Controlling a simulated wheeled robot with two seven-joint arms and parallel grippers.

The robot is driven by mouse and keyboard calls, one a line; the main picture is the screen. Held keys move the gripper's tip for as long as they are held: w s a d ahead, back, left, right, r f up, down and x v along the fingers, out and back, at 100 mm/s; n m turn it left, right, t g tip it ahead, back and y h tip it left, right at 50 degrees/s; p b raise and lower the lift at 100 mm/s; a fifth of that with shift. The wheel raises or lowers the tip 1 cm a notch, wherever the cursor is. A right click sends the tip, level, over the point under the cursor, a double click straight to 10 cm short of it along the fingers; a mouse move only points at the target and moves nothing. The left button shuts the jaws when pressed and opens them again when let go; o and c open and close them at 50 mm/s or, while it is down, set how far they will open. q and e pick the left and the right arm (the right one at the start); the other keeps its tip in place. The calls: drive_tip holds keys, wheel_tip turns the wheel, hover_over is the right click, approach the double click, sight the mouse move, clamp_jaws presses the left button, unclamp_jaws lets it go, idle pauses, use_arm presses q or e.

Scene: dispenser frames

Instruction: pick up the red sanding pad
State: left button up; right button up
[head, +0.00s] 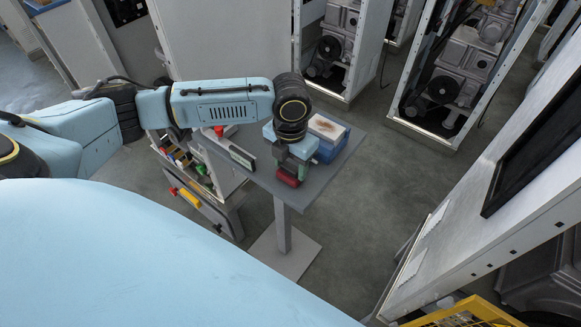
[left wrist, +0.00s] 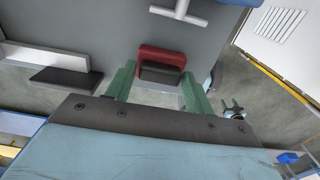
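The red sanding pad (head: 288,178) lies at the near edge of a small grey table (head: 333,172). In the left wrist view the red pad (left wrist: 161,56) shows a dark grey face toward me. My left gripper (head: 292,168) is at the pad, with its wrist above the table. In the left wrist view the two green fingers of the left gripper (left wrist: 159,72) are apart, one on each side of the pad. I cannot tell whether they touch it. The wrist and fingers hide part of the pad in the head view. My right gripper is not in view.
A blue box with a stained light top (head: 327,128) stands right behind my left wrist. A white block with a dark face (head: 242,157) lies to the left on the table. An open drawer unit (head: 186,165) stands beside it. White machine frames (head: 455,65) surround the open floor.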

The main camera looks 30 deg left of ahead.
sight(291, 166)
use_arm(q)
drive_tip(key=c, duration=0.6)
wheel_tip(291, 166, up, 10)
drive_tip(key=shift+r+p, duration=0.1)
drive_tip(key=shift+p, duration=0.2)
drive_tip(key=o, duration=0.4)
drive_tip(key=c, duration=0.3)
